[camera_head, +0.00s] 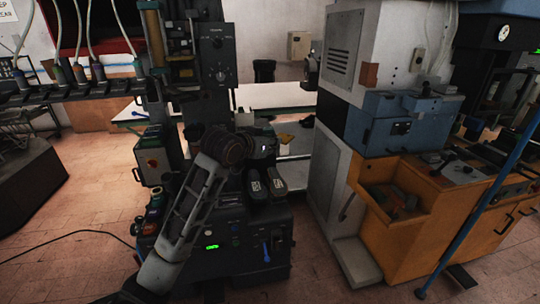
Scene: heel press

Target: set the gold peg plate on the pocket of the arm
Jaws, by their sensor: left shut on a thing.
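My left arm comes up from the bottom left, and my left gripper (278,143) is in front of the dark heel press, pointing right. It is shut on a small gold piece, which I take for the gold peg plate (285,138), showing at the fingertips. The gripper hides part of the plate. The heel press (219,65) stands left of centre. Two dark pads with pale labels (255,186) (278,180) lie below the gripper on the press's front; the plate is above and apart from them. I cannot make out the arm's pocket. My right gripper is not in view.
A pale table (280,97) stands behind the press. A grey and blue machine (400,125) on an orange cabinet (415,235) fills the right. A rack with hanging tools (75,90) is at upper left. Tiled floor (70,235) is open at lower left.

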